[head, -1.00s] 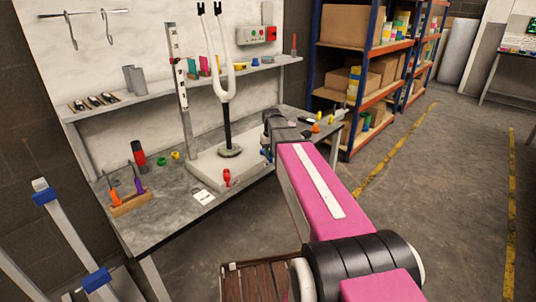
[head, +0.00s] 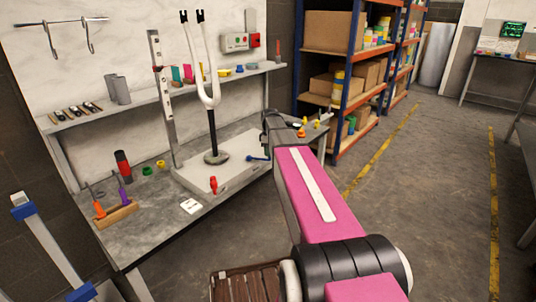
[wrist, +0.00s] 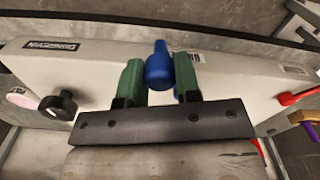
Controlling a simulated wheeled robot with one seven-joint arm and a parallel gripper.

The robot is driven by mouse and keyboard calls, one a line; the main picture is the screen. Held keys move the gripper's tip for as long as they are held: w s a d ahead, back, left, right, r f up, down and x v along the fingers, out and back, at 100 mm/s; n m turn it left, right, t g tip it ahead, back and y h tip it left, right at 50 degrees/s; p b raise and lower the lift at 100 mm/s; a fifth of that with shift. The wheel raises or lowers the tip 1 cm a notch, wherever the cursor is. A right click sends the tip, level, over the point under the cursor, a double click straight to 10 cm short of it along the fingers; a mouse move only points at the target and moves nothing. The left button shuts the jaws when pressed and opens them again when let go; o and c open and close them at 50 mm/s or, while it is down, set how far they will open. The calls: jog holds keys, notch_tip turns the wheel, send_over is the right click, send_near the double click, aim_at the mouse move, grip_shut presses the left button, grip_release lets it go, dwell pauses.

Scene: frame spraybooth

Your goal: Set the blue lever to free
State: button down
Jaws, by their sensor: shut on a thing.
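The blue lever (head: 258,158) is on the edge of the pale base plate (head: 207,184) of the frame stand on the workbench. In the head view it shows as a small blue bar near the end of my arm. In the wrist view the blue lever (wrist: 159,67) stands between the two green fingers of my gripper (wrist: 160,82), which is shut on it. The contact itself is partly hidden. In the head view my arm hides the fingertips. The lever's setting marks are not readable.
A black knob (wrist: 58,105) shows left in the wrist view. A white fork (head: 208,92) rises from the stand. Open floor lies right.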

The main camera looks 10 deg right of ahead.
jog(key=shift+w+d+n, duration=0.3)
jog(key=shift+w+n, duration=0.45)
jog(key=shift+n, duration=0.05)
jog(key=c, duration=0.8)
grip_release()
notch_tip(320, 180, up, 11)
jog(key=shift+f, duration=0.2)
jog(key=s+a+f+m, duration=0.3)
jog(key=s+f+m, duration=0.1)
jog(key=s+f, duration=0.3)
jog(key=s+a+f+m, duration=0.3)
jog(key=s+f, duration=0.5)
jog(key=s, duration=0.3)
jog(key=s+a+f+m, duration=0.4)
jog(key=s+f, duration=0.3)
jog(key=s, duration=0.3)
jog(key=shift+f+m, duration=0.15)
jog(key=shift+m, duration=0.45)
